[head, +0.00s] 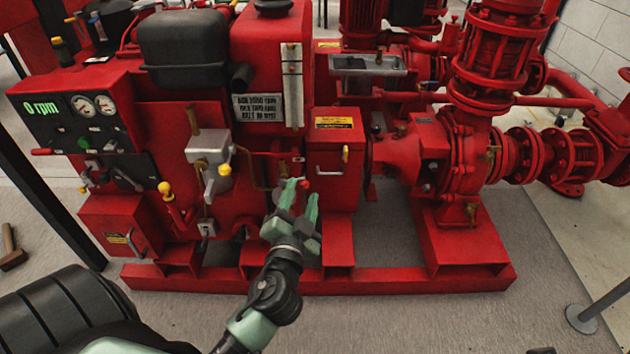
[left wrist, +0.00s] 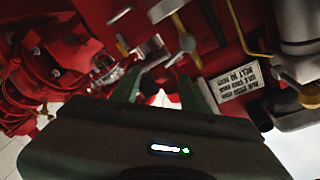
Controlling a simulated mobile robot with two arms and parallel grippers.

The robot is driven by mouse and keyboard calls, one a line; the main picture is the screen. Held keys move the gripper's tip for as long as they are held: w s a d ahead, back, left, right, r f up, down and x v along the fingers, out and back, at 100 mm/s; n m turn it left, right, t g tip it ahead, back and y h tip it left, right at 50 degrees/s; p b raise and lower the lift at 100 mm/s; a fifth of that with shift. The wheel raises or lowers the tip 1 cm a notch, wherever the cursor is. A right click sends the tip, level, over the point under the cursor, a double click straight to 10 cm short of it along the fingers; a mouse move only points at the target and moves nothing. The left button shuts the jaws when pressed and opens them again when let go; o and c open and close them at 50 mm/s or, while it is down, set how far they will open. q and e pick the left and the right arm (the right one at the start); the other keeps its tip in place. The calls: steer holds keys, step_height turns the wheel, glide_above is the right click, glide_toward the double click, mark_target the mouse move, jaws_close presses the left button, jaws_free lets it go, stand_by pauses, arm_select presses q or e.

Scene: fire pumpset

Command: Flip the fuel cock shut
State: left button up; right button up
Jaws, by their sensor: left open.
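My left gripper (head: 301,193) reaches the front of the red pumpset with its green fingers apart. A small red tip (head: 304,183), which may be the fuel cock's handle, shows at the fingertips, near a thin brass pipe (head: 262,183). I cannot tell whether the fingers touch it, or how the cock is turned; the gripper hides part of this area. In the left wrist view the fingers (left wrist: 160,85) are also apart, with nothing clearly held between them. My right gripper is out of view.
A grey box with a yellow-knobbed lever (head: 213,165) juts out left of the gripper. A red box (head: 334,165) stands close on its right. The red base rail (head: 390,283) runs below. A hammer (head: 12,255) lies on the floor at far left.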

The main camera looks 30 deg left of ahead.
arm_select(q)
steer(key=x, duration=0.6)
steer(key=shift+w+a, duration=0.2)
steer(key=shift+w, duration=0.1)
